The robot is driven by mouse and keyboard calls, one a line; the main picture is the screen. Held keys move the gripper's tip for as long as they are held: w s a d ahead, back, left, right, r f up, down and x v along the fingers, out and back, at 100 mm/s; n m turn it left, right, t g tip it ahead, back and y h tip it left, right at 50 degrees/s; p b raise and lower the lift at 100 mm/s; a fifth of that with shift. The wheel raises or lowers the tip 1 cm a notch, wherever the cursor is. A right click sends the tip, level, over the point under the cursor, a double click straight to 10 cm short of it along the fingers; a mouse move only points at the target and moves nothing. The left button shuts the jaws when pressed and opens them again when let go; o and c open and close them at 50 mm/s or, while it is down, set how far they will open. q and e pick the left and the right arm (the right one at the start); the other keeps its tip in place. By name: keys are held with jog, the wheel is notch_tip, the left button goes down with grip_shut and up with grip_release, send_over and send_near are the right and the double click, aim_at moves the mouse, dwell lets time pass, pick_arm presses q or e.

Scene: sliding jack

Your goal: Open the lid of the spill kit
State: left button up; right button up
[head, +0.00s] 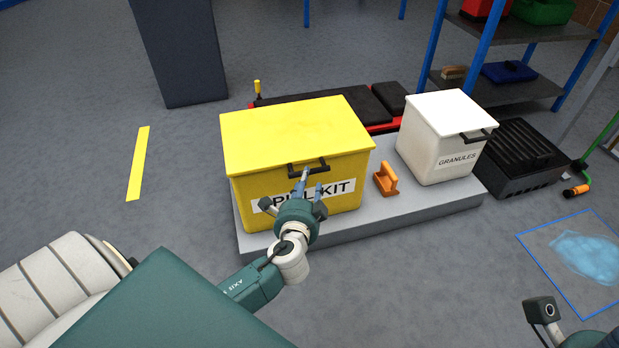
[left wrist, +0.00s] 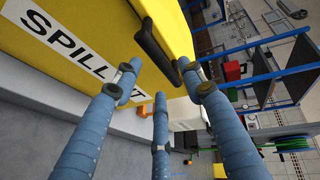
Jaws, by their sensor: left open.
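The yellow spill kit box (head: 255,188) stands on a low grey platform with its yellow lid (head: 290,130) shut. A black handle (head: 308,168) is on the front edge of the lid. My left gripper (head: 312,184) is open and empty in front of the box, just below the handle, hiding part of the label. In the left wrist view the open fingers (left wrist: 160,95) point toward the handle (left wrist: 155,40), which lies just beyond the fingertips and appears apart from them. The label (left wrist: 75,42) shows at the left there.
An orange hand tool (head: 387,180) and a white granules bin (head: 447,140) stand right of the box on the grey platform (head: 425,203). A black crate (head: 522,160) is farther right. A blue spill (head: 585,255) lies on the floor at the right.

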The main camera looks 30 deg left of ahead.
aim_at(310, 174)
pick_arm(q)
jog(key=b+x, duration=0.1)
jog(key=x, duration=0.4)
jog(key=shift+w+a+f, duration=0.15)
jog(key=shift+w, duration=0.2)
grip_shut()
